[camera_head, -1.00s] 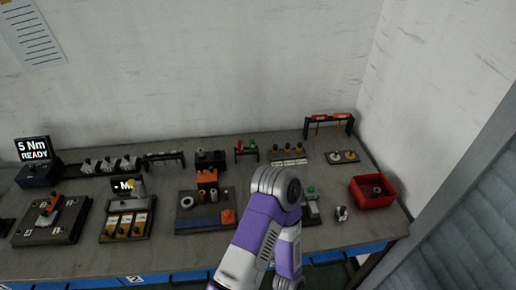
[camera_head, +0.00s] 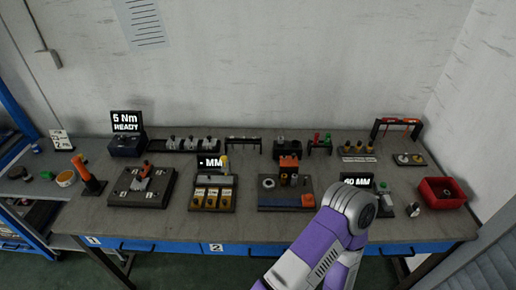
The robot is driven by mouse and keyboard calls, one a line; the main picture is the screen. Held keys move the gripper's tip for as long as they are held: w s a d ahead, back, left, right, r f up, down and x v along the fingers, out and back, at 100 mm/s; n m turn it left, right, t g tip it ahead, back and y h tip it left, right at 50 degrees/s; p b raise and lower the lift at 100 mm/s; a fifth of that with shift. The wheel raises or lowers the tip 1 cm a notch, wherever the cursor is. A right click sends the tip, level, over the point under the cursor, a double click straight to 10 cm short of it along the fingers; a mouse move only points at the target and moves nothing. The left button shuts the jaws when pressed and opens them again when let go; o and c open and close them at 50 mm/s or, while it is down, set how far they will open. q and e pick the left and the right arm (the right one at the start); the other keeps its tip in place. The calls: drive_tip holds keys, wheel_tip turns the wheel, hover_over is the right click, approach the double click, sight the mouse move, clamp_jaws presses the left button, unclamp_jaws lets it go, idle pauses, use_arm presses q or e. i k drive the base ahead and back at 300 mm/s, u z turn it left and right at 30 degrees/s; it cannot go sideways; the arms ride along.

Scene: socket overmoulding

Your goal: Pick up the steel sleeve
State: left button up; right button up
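Several small cylinders (camera_head: 294,180) stand on a dark fixture plate (camera_head: 270,206) with an orange block, right of the table's middle. A pale ring (camera_head: 268,183) lies at their left. A small silvery round part (camera_head: 413,209) rests on the table near its right end, left of the red bin. Which of these is the steel sleeve is too small to tell. Neither gripper shows.
The red bin (camera_head: 442,194) holds a round grey part (camera_head: 446,193). A fixture with yellow-labelled slots (camera_head: 213,197) and a dark plate with an orange-handled tool (camera_head: 143,188) stand to the left. Racks and a torque display (camera_head: 126,134) line the back. Bare tabletop runs along the front.

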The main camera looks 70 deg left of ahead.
sight(281, 140)
drive_tip(key=z, duration=0.05)
drive_tip(key=k, duration=0.15)
drive_tip(key=u, duration=1.2)
